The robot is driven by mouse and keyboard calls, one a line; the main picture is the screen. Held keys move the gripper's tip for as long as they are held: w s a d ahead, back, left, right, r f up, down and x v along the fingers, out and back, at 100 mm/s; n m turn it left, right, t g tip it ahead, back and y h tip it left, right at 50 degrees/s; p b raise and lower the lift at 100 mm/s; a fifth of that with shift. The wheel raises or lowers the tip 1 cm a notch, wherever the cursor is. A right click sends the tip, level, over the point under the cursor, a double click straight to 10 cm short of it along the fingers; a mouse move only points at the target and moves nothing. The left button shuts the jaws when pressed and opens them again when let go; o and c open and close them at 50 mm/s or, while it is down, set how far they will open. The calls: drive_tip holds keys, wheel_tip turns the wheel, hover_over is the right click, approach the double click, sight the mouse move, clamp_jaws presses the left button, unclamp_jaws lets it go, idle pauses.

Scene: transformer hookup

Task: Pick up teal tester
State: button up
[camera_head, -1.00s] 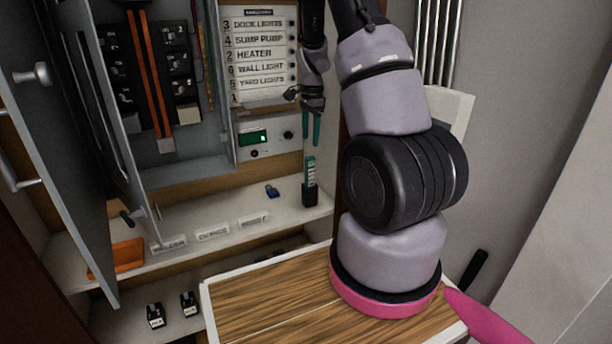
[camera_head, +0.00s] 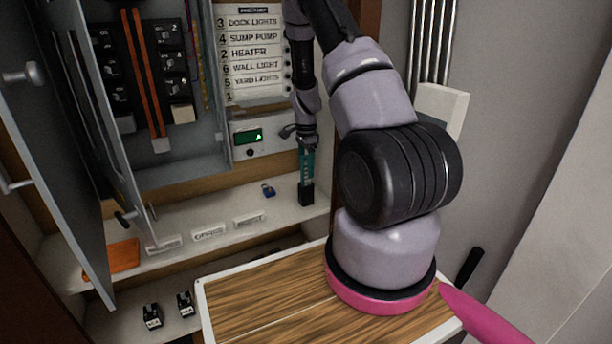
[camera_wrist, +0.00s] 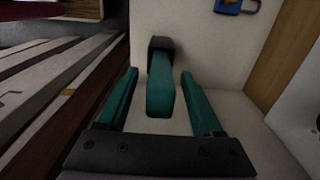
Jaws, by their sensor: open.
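The teal tester (camera_head: 307,168) stands upright in a small black holder (camera_head: 306,195) at the right end of the white shelf. In the wrist view the tester (camera_wrist: 160,85) shows between the two teal fingers, with its black holder (camera_wrist: 160,44) beyond. My gripper (camera_head: 306,152) is above the tester, pointing down, with its fingers around the tester's upper part. In the wrist view my gripper (camera_wrist: 160,98) is open, with a gap visible on both sides of the tester. The fingers partly blend with the tester in the head view.
A blue padlock (camera_head: 268,190) lies on the shelf (camera_head: 225,214) left of the holder. Label plates (camera_head: 209,233) line the shelf's front. An open cabinet door (camera_head: 50,130) stands at left. The panel with a green display (camera_head: 249,136) is behind my gripper. A wooden-topped surface (camera_head: 260,300) is in front.

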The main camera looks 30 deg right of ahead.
drive_tip(key=shift+f, duration=0.2)
clamp_jaws()
drive_tip(key=shift+r, duration=0.1)
